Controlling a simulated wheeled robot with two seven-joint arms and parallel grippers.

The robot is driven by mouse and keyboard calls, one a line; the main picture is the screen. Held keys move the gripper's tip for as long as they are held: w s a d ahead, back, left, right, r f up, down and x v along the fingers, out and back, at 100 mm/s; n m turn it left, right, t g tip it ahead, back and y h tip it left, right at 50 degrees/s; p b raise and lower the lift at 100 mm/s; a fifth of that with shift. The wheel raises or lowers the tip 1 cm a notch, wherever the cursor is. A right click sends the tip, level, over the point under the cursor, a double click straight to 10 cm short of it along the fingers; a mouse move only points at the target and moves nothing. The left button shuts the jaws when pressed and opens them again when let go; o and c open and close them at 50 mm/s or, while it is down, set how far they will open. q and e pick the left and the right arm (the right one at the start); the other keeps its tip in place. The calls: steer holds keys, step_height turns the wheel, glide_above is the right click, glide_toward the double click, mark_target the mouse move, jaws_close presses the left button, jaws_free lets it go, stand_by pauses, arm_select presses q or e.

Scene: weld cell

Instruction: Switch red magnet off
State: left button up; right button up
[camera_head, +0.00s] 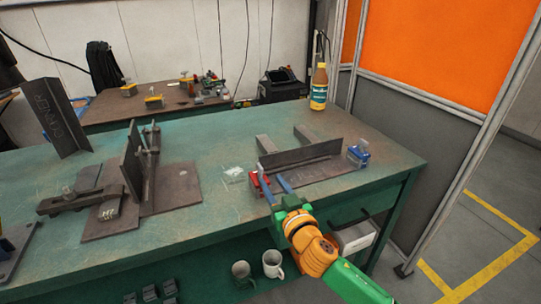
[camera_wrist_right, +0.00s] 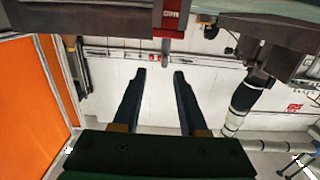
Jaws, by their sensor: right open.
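The red magnet (camera_head: 256,187) stands on the green workbench (camera_head: 220,205) near its front edge, at the left end of an upright steel plate (camera_head: 310,153). In the right wrist view the red magnet (camera_wrist_right: 171,16) shows at the top, with a short grey part (camera_wrist_right: 166,52) hanging below it. My right gripper (camera_head: 272,180) is open, its two blue fingers apart at the red magnet's right side. In the wrist view the open fingers (camera_wrist_right: 160,75) point towards the grey part, with nothing between them. I cannot tell whether they touch the magnet. My left gripper is not in view.
A blue magnet (camera_head: 358,154) stands at the plate's right end. A yellow bottle (camera_head: 319,88) is at the back. A steel fixture (camera_head: 140,175) fills the left of the bench. Two mugs (camera_head: 272,263) sit below the bench top. An orange and grey partition (camera_head: 430,60) stands to the right.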

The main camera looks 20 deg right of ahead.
mark_target(262, 170)
steer(key=w, duration=0.5)
steer(key=shift+a+r, duration=0.15)
steer(key=shift+a, duration=0.25)
steer(key=shift+w+a+r, duration=0.1)
steer(key=shift+w+r, duration=0.15)
steer(key=shift+r, duration=0.05)
steer(key=shift+w, duration=0.35)
steer(key=shift+w+f, duration=0.15)
steer(key=shift+w, duration=0.45)
steer(key=shift+w+f, duration=0.15)
steer(key=shift+w, duration=0.4)
steer(key=shift+s+r, duration=0.1)
steer(key=shift+s, duration=0.05)
jaws_close()
